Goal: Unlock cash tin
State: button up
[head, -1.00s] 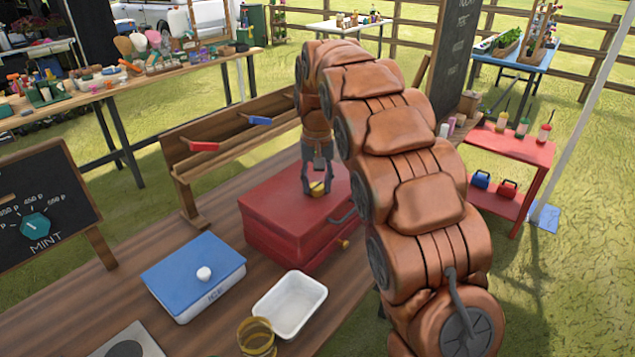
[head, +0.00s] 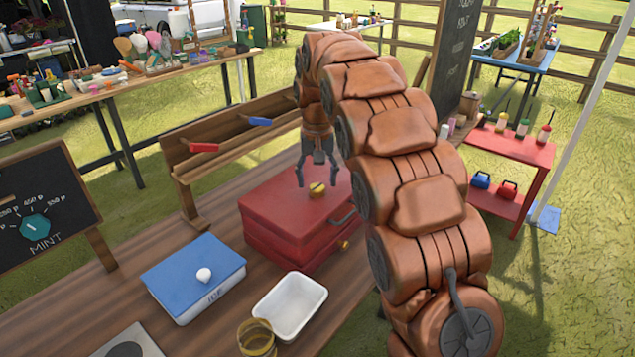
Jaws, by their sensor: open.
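The red cash tin (head: 280,238) sits closed on the wooden table, with a dark handle on its right side. A small yellow knob or lock (head: 317,189) is on top of its lid. A second small brass-coloured piece (head: 344,245) shows at the tin's lower right side. My gripper (head: 317,183) points down over the lid, with its fingers spread open on either side of the yellow knob. I cannot tell whether the fingertips touch the knob.
A blue-lidded ice box (head: 195,274) and an empty white tray (head: 290,305) stand in front of the tin. A gold ring-like roll (head: 257,338) is at the front edge. A wooden rack (head: 230,150) with red and blue handles stands behind left. A chalkboard (head: 40,205) is at left.

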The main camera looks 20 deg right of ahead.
aim_at(318, 188)
notch_tip(318, 188, up, 5)
jog(key=shift+w+f, duration=0.1)
jog(key=shift+f, duration=0.05)
jog(key=shift+r, duration=0.5)
jog(key=shift+s+r, duration=0.1)
jog(key=shift+s, duration=0.25)
jog(key=s+f+n+g+p, duration=0.1)
jog(key=s+f+p, duration=0.1)
jog(key=s, duration=1.9)
jog(key=s+f+n+p, duration=0.1)
jog(key=s+f, duration=0.3)
jog(key=s, duration=1.7)
jog(key=shift+s+d+g+p, duration=0.15)
jog(key=shift+s+g+p, duration=0.2)
jog(key=shift+p, duration=0.55)
jog(key=shift+f, duration=0.1)
